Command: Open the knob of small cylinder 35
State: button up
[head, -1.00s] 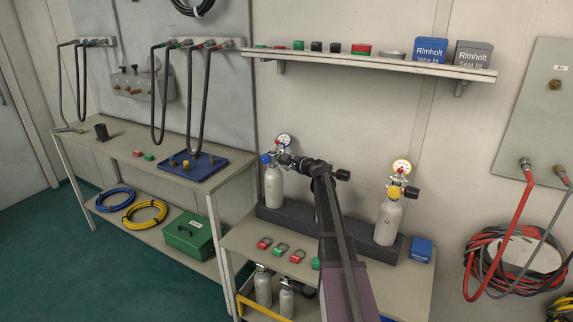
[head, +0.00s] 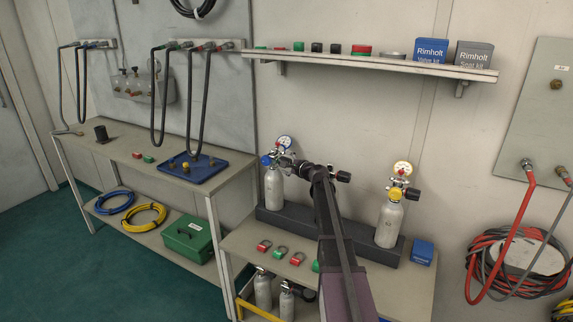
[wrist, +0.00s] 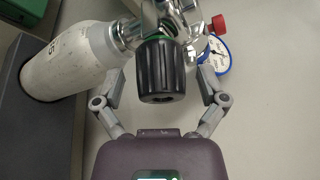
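A small white cylinder (head: 273,188) stands at the left of a dark rack, with a blue-rimmed gauge (head: 285,143) and a blue cap on its valve. It also fills the upper left of the wrist view (wrist: 68,62). Its black ribbed knob (wrist: 162,72) points toward my gripper there. My gripper (wrist: 164,82) is open, with one finger on each side of the knob and visible gaps between. The head view shows my gripper (head: 298,165) at this valve.
A cylinder with a yellow cap (head: 389,222) stands at the rack's right end. The wall shelf (head: 380,65) overhangs above. Padlock-like tags (head: 264,246) lie in front.

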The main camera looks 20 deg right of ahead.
jog(key=shift+r+m+p, duration=0.1)
jog(key=shift+m+p, duration=0.25)
jog(key=shift+m, duration=0.05)
jog(key=shift+m+g+y+p, duration=0.4)
jog(key=shift+m+g+p, duration=0.6)
jog(key=shift+m, duration=0.4)
jog(key=p+v, duration=0.4)
jog(key=v, duration=1)
jog(key=s+a+f+n+g, duration=0.1)
jog(key=s+a+n, duration=0.2)
jog(key=a+n, duration=0.3)
jog(key=s+a+f+n+g+y, duration=0.1)
jog(key=a+n, duration=0.4)
jog(key=a, duration=0.7)
jog(key=s+a+f+n+g, duration=0.1)
jog(key=s+a+f+n, duration=0.2)
jog(key=a+n, duration=0.3)
jog(key=shift+s+a+n+b, duration=0.4)
jog(key=shift+s+a, duration=0.4)
jog(key=shift+a, duration=1)
jog(key=shift+f, duration=0.1)
